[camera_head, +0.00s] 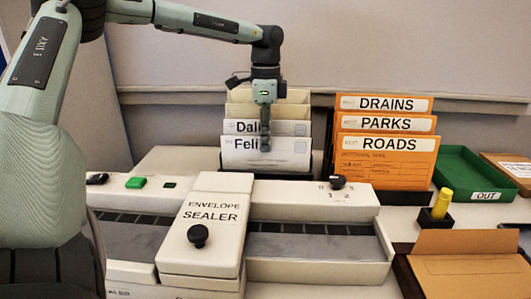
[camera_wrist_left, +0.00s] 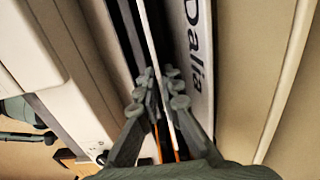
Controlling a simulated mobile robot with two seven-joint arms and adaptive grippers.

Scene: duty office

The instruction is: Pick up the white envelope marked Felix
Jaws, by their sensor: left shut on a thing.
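The white envelope marked Felix (camera_head: 287,161) stands upright at the front of a dark rack behind the envelope sealer. My left gripper (camera_head: 265,143) points down over its top edge and covers the end of its name. In the left wrist view, the fingers (camera_wrist_left: 160,92) are shut on a thin white envelope seen edge-on (camera_wrist_left: 151,40). A white envelope marked Dalia (camera_head: 290,128) stands just behind Felix; its name reads whole in the left wrist view (camera_wrist_left: 200,60), beside the fingers.
Plain cream envelopes (camera_head: 295,97) stand behind Dalia. The envelope sealer (camera_head: 212,228) fills the front. Orange envelopes marked DRAINS, PARKS and ROADS (camera_head: 383,170) stand to the right. A green OUT tray (camera_head: 468,170) and a yellow glue-stick-like object (camera_head: 442,204) lie further right.

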